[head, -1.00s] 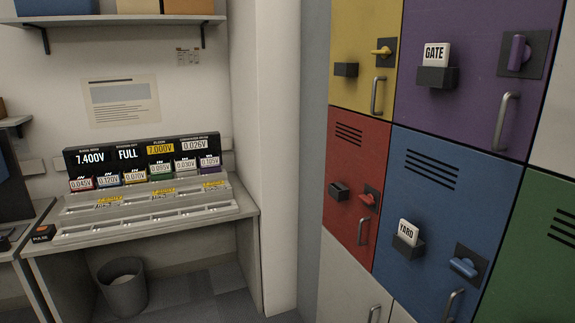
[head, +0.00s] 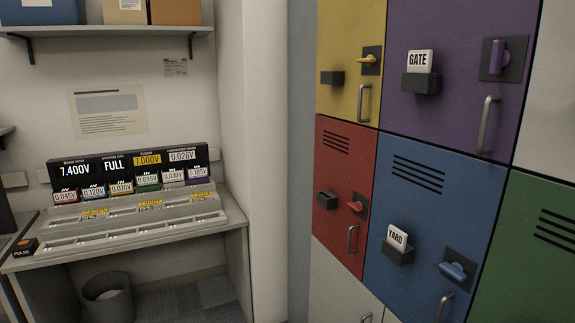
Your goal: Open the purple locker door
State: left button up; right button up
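The purple locker door (head: 450,98) is at the upper right of the head view and is shut. It has a vertical silver bar handle (head: 487,125) at its lower right. A purple latch (head: 497,57) on a dark plate stands upright above the handle. A white card marked GATE (head: 420,61) sits in a dark holder (head: 420,84) on the door's left part. Neither of my grippers shows in the head view.
Shut yellow (head: 345,95), red (head: 338,190), blue (head: 420,185) and green (head: 530,250) locker doors adjoin it. A desk with a grey charging rack (head: 130,222) stands at left, a bin (head: 107,298) beneath it. A white pillar (head: 250,150) stands between desk and lockers.

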aim_at(458, 105)
jog(key=z, duration=0.8)
